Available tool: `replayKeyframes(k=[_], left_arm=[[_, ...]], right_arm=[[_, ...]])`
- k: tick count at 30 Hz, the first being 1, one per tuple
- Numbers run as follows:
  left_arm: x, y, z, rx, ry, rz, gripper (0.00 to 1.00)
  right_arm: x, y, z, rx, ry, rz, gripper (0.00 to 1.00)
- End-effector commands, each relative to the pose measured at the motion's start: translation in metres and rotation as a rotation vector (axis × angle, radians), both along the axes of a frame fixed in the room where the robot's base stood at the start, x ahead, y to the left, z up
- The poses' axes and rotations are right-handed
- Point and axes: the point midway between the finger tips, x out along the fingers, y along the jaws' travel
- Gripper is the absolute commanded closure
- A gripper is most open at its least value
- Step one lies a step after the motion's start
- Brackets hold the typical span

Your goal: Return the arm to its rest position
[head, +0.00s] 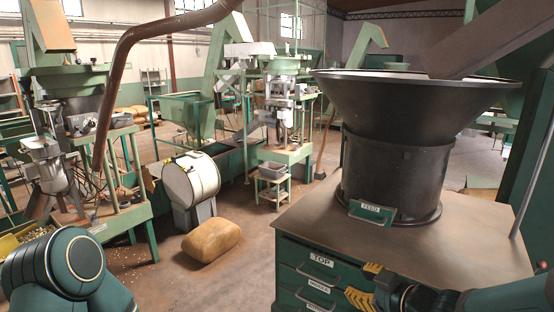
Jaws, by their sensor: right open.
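My right gripper (357,281) has yellow fingers and comes in from the lower right. Its fingers are apart, with nothing visible between them. It is in front of the green drawer cabinet (286,262), close to the drawer fronts; I cannot tell whether it touches them. The drawers appear shut. Labels read TOP (321,259) and MIDDLE (319,285), and a lower one is cut off by the frame edge. Part of my left arm (62,268) shows at the lower left, but its gripper is out of view.
A large black hopper (390,170) with a FEED drawer (371,212) stands on the cabinet top. A tan sack (211,240) lies on the floor beside a white drum (191,179). Green machines line the back and left.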

Motion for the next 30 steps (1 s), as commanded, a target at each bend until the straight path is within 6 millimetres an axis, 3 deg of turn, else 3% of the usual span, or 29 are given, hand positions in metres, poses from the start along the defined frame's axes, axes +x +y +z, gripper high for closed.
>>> replayKeyframes(k=[1, 6, 12, 15, 18, 21, 30], left_arm=[[-0.001, 0.0, -0.012, 0.001, 0.002, -0.001, 0.3], [-0.002, -0.001, -0.034, 0.003, 0.005, -0.001, 0.3], [-0.003, -0.002, -0.058, 0.006, 0.009, -0.002, 0.3], [-0.003, -0.002, -0.068, 0.007, 0.011, -0.002, 0.3], [-0.004, -0.003, -0.074, 0.007, 0.012, -0.004, 0.3], [-0.004, -0.003, -0.078, 0.008, 0.012, -0.004, 0.3], [-0.004, -0.003, -0.078, 0.008, 0.012, -0.004, 0.3]], right_arm=[[0.0, 0.008, -0.042, 0.048, 0.098, -0.04, 0.61], [-0.015, 0.028, -0.158, 0.193, 0.426, -0.224, 0.61], [-0.067, 0.053, -0.281, 0.296, 0.813, -0.457, 0.61], [-0.101, 0.064, -0.327, 0.319, 0.981, -0.565, 0.61], [-0.129, 0.072, -0.358, 0.329, 1.107, -0.653, 0.61], [-0.148, 0.077, -0.375, 0.333, 1.185, -0.712, 0.61], [-0.158, 0.08, -0.381, 0.335, 1.226, -0.746, 0.61]])
